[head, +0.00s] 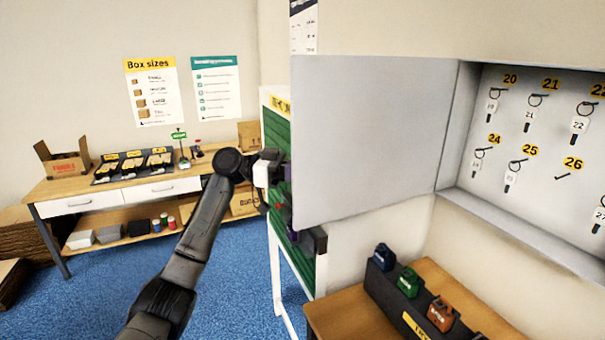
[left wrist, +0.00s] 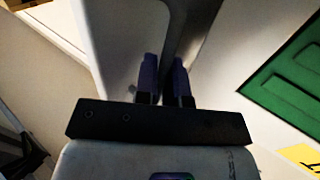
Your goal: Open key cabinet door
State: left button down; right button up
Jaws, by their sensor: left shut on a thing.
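The key cabinet (head: 450,130) is at the right of the head view, and its grey door (head: 375,140) stands swung open to the left. Numbered hooks with keys and tags (head: 530,115) show inside. My left arm reaches behind the door's free edge; in the head view the door hides most of the gripper. In the left wrist view my left gripper (left wrist: 164,78) has its two purple fingers shut on part of the door (left wrist: 125,45); the exact contact is dark and unclear. My right gripper is not in view.
A green panel (head: 274,140) on a white frame stands close behind the door. Below the cabinet, a wooden table (head: 345,317) holds a black rack with blue, green and orange items (head: 408,282). A workbench (head: 75,187) with boxes stands at the back left. Blue floor lies between.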

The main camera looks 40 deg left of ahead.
pick_arm(q)
jog(key=shift+d, duration=0.1)
jog(key=c, duration=1.3)
grip_release()
jog(key=shift+w+d, duration=0.1)
jog(key=shift+w, duration=0.05)
jog(key=shift+o, duration=0.2)
jog(key=b+v, duration=0.1)
jog(key=v, duration=1.3)
jog(key=shift+b, duration=0.3)
